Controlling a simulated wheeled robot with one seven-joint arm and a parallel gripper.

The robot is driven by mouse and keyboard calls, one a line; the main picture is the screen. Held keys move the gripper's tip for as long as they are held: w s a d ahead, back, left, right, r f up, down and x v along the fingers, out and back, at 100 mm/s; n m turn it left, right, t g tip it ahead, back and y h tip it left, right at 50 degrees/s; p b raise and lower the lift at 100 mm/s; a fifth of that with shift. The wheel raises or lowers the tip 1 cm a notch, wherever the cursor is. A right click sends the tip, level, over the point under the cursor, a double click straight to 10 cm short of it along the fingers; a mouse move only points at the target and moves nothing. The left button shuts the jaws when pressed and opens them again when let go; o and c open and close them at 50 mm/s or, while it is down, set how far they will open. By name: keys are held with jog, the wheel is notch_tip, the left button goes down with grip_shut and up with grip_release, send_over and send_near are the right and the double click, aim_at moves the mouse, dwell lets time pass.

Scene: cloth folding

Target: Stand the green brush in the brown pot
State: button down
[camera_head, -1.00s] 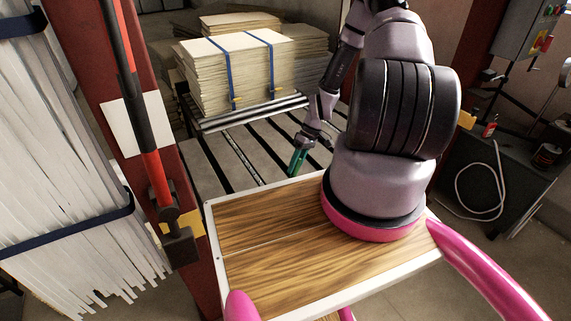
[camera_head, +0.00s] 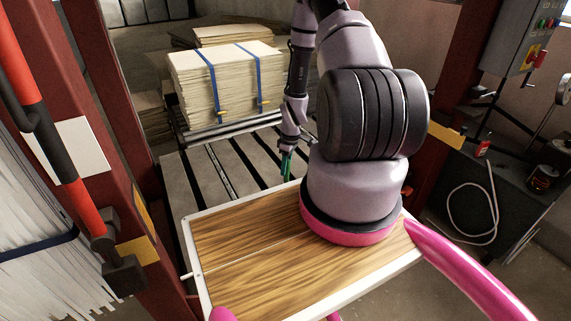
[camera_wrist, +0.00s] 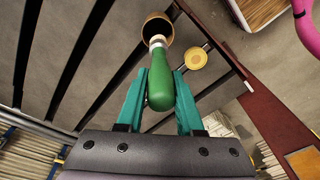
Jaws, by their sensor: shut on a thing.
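The green brush (camera_wrist: 160,85) is between the two teal fingers of my gripper (camera_wrist: 160,100) in the wrist view, its rounded green end toward my palm. My gripper is shut on it. The brush's pale far end overlaps the dark mouth of the brown pot (camera_wrist: 170,36); I cannot tell whether it is inside or above it. In the head view my gripper (camera_head: 286,165) is small, low over the slatted bed, beyond my base. The pot cannot be made out in the head view.
A round yellow thing (camera_wrist: 195,58) lies beside the pot. Dark gaps run between the grey slats (camera_head: 205,175). A strapped stack of boards (camera_head: 225,85) stands behind. Red posts (camera_head: 115,120) flank the bed. A dark bench (camera_head: 510,195) is at the right.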

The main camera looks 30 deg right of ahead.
jog(key=shift+f, duration=5.45)
jog(key=shift+c, duration=2.3)
grip_release()
jog(key=r, duration=0.7)
jog(key=d+r, duration=0.1)
jog(key=r, duration=0.2)
jog(key=shift+s+r, duration=0.35)
jog(key=shift+s, duration=0.05)
